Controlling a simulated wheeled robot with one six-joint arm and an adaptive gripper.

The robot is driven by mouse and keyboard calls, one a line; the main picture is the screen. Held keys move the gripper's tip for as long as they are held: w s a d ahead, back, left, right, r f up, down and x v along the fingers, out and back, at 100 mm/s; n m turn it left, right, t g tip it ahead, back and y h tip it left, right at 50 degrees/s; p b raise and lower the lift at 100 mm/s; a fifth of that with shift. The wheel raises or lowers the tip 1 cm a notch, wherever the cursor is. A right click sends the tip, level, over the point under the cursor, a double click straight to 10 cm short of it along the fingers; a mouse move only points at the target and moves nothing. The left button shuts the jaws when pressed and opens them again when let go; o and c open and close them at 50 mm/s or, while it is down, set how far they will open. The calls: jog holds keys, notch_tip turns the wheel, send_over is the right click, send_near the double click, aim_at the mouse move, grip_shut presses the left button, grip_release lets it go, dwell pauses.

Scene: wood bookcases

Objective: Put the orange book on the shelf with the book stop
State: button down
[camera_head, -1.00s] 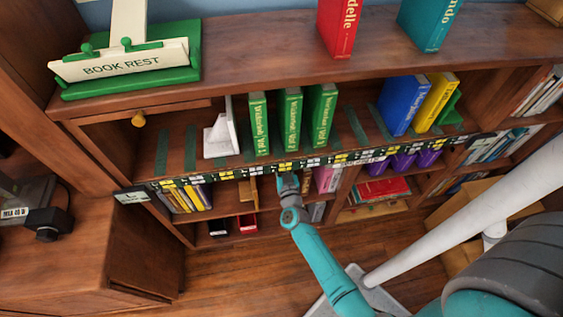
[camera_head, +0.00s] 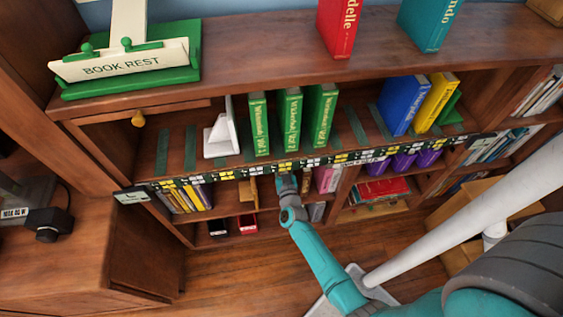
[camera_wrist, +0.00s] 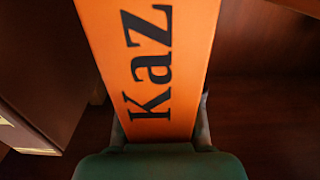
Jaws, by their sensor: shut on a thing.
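An orange book (camera_wrist: 150,60) with "Kaz" in dark letters fills the middle of the wrist view. My gripper (camera_wrist: 160,125) is shut on it, a finger at each side. In the head view, my gripper (camera_head: 286,184) is at the lower shelves, just below the labelled front edge of the middle shelf; the orange book cannot be made out there. On the middle shelf (camera_head: 345,133), a white L-shaped stop (camera_head: 222,136) stands left of several green books (camera_head: 291,120). A green stop (camera_head: 450,110) stands right of a blue book (camera_head: 403,105) and a yellow book (camera_head: 436,102).
Dark green strips (camera_head: 190,148) mark bare floor on the middle shelf, left of the white stop and between the green and blue books. The top board holds a book rest (camera_head: 120,68), a red book (camera_head: 340,25) and a teal book (camera_head: 430,22). Lower compartments hold books.

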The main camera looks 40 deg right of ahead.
jog(key=c, duration=0.8)
grip_release()
jog(key=shift+f, duration=0.1)
jog(key=shift+o, duration=0.2)
jog(key=s+a+r+n+t+y, duration=0.1)
jog(key=s+a+r+y, duration=0.15)
jog(key=s+a, duration=0.5)
jog(key=s+a+r+n+y, duration=0.1)
jog(key=s+a+r+n, duration=0.3)
jog(key=s, duration=0.7)
jog(key=s+a+r+m+t+y, duration=0.1)
jog(key=s+a+r+y, duration=0.1)
jog(key=s+a, duration=0.6)
jog(key=s+a+r+n+g+y, duration=0.1)
jog(key=s+a+r+y, duration=0.1)
jog(key=s+r, duration=0.4)
jog(key=s+a+r+n+g+y, duration=0.1)
jog(key=s+a+r+y, duration=0.1)
jog(key=s+r, duration=0.5)
jog(key=shift+s+r+n, duration=0.2)
jog(key=shift+r+n, duration=0.2)
jog(key=shift+r, duration=0.75)
jog(key=shift+a+y, duration=0.1)
jog(key=shift+y, duration=0.15)
